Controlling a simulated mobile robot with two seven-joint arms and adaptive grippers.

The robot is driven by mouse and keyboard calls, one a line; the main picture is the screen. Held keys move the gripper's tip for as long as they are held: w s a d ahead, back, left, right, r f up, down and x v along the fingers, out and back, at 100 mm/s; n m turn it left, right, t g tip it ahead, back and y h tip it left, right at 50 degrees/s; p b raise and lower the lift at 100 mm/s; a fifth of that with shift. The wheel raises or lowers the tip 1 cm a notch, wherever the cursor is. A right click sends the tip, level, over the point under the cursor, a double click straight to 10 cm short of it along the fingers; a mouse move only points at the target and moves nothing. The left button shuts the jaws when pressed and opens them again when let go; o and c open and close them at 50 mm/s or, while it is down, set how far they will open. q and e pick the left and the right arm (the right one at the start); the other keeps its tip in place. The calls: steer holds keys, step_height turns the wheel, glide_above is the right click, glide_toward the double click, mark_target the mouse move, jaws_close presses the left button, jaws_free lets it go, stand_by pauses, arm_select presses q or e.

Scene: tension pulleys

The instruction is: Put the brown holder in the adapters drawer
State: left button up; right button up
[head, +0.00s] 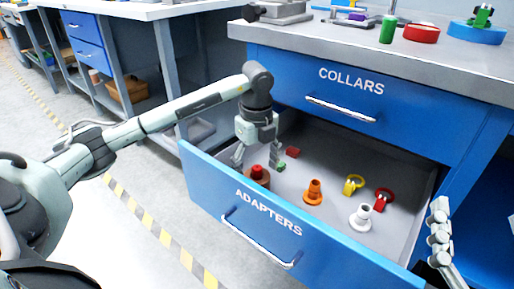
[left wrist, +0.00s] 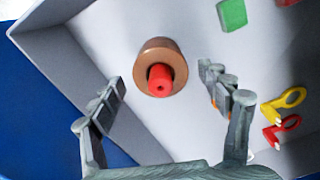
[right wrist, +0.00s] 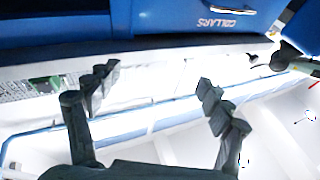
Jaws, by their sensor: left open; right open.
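The brown holder (head: 258,181), a round brown piece with a red part standing up in its middle, is in the left part of the open adapters drawer (head: 330,252). In the left wrist view the brown holder (left wrist: 148,53) sits on the drawer floor, ahead of and between the spread fingers, apart from both. My left gripper (head: 257,160) is open and empty above it inside the drawer; in the head view its fingers partly flank the holder. My right gripper (head: 439,232) is open and empty at the right, beside the drawer's right end.
The drawer also holds an orange piece (head: 313,192), a white piece (head: 361,217), a yellow ring piece (head: 353,184), a red ring piece (head: 383,199), a red block (head: 292,152) and a green block (left wrist: 232,14). The collars drawer (head: 350,95) above is shut.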

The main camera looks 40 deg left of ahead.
arm_select(q)
step_height(320, 180, up, 7)
steer(key=shift+f+p, duration=0.1)
steer(key=shift+p, duration=0.3)
steer(key=shift+r, duration=0.6)
arm_select(e)
step_height(320, 180, down, 6)
steer(key=w+d+g+h, duration=0.1)
steer(key=g, duration=0.2)
steer(key=shift+w+d+r+h, duration=0.2)
steer(key=shift+w+d+h, duration=0.15)
steer(key=shift+h, duration=0.05)
arm_select(q)
steer(key=shift+d, duration=0.1)
